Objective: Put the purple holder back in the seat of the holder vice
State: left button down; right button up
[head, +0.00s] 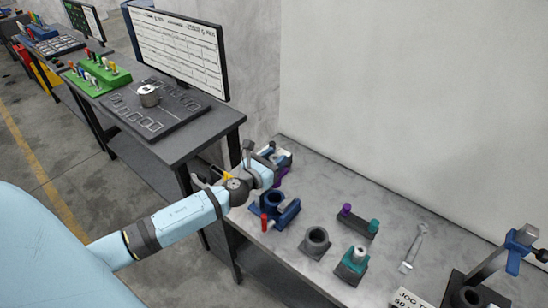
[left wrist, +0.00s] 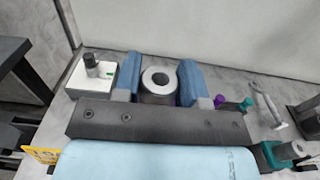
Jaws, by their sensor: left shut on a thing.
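The purple holder (head: 281,178) shows as a patch of purple just under my left gripper (head: 275,157), at the back left of the grey bench. My left gripper is shut on it. The blue holder vice (head: 274,208), with a red handle, stands just in front of the gripper. Its round seat looks empty. The holder is apart from the vice. My right gripper is not in view.
A grey ring block (head: 317,241), a teal holder on a dark base (head: 354,262), a rack with purple and teal pieces (head: 358,221) and a wrench (head: 414,247) lie to the right. A white box with a knob (left wrist: 92,75) is left of the fingers. A wall backs the bench.

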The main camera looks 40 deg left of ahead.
pick_arm(q)
jog(key=shift+f+b, duration=1.3)
jog(key=shift+f, duration=0.05)
notch_tip(320, 180, down, 3)
jog(key=shift+r+b, duration=0.15)
jog(key=shift+b, duration=1.1)
